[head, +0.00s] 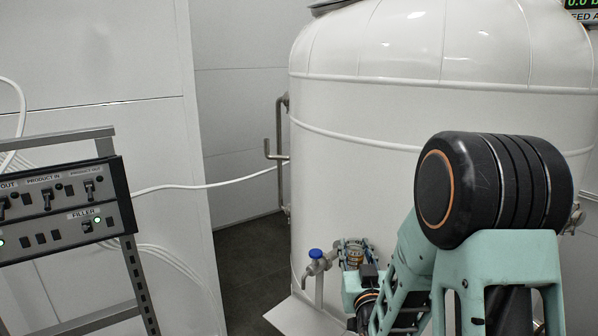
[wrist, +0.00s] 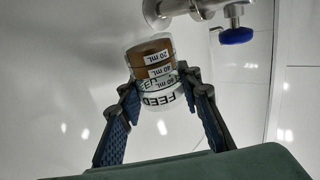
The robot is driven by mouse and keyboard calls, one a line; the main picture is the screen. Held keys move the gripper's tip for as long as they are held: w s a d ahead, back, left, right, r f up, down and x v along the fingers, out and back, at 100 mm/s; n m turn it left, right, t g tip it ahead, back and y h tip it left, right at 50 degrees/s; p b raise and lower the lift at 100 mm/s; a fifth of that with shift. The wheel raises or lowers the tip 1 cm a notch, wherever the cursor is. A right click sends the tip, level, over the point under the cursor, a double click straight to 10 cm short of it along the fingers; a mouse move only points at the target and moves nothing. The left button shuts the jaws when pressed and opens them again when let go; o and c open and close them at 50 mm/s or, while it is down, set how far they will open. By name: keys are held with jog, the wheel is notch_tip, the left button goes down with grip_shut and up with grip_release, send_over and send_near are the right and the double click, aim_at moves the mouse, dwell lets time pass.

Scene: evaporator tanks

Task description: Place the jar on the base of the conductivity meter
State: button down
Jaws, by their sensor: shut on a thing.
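A small clear jar (wrist: 150,66) with brown contents, volume marks and the word FEED on it is held between the two fingers of my gripper (wrist: 162,92) in the wrist view. The wrist view shows the scene upside down. In the head view the jar (head: 354,258) is small, at the lower middle, with my gripper (head: 352,246) around it, just right of the tap on the white tank. The jar looks roughly upright and apart from the tap.
The large white tank (head: 440,95) fills the right half. Its tap has a blue handle (head: 315,253), also in the wrist view (wrist: 236,36). A switch panel (head: 62,208) on a metal frame stands at left. A white ledge (head: 300,316) juts out below the tap.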

notch_tip(320, 180, up, 17)
jog(key=p, duration=1.5)
jog(key=shift+r+p, duration=0.15)
jog(key=shift+p, duration=0.2)
jog(key=shift+a, duration=0.2)
